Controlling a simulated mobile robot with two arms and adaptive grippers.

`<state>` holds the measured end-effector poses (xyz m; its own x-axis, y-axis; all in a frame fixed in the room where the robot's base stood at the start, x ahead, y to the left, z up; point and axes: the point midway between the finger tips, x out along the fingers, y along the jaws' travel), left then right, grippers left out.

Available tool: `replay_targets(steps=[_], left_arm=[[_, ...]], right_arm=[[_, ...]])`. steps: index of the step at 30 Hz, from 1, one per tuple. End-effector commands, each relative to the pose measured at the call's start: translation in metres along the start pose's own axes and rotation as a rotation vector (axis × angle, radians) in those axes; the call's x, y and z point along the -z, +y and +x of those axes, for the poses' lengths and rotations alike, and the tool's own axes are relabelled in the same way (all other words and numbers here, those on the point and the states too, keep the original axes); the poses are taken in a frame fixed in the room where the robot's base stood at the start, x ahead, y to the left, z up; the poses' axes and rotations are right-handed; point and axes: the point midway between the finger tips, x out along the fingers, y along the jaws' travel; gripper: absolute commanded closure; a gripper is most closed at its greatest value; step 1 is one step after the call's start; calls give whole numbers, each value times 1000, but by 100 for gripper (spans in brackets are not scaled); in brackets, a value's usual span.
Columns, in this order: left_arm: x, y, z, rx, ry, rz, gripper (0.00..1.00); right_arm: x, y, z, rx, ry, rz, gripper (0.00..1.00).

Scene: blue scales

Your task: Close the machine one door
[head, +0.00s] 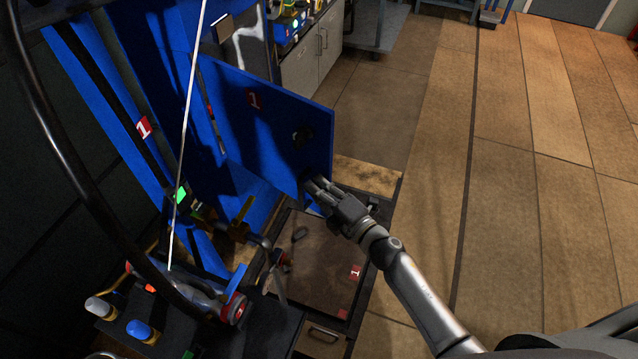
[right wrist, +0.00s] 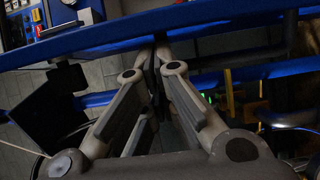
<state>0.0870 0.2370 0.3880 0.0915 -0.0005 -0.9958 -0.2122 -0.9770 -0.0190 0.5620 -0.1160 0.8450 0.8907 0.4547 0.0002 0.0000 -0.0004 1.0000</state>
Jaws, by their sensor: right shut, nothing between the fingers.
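The blue machine door (head: 265,125) carries a red label with a 1 and stands swung open, out from the blue machine frame (head: 110,95). In the right wrist view the fingertips (right wrist: 158,45) meet close under the blue door edge (right wrist: 200,22). Whether they touch the door I cannot tell. My left gripper is not in view.
Below the door is a dark platform (head: 318,265) with red 1 labels. A white cabinet (head: 312,55) is behind. The wooden floor (head: 530,150) at the right is clear.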

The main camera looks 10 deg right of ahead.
Motion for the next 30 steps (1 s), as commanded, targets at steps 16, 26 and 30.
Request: replay_targets(steps=[16,26,30], left_arm=[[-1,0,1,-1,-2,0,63],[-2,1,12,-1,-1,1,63],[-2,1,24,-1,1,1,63]], right_arm=[[-6,0,2,-1,7,-1,100],[-40,-3,11,-3,93,-7,100],[-67,-5,17,-2,142,-9,100]])
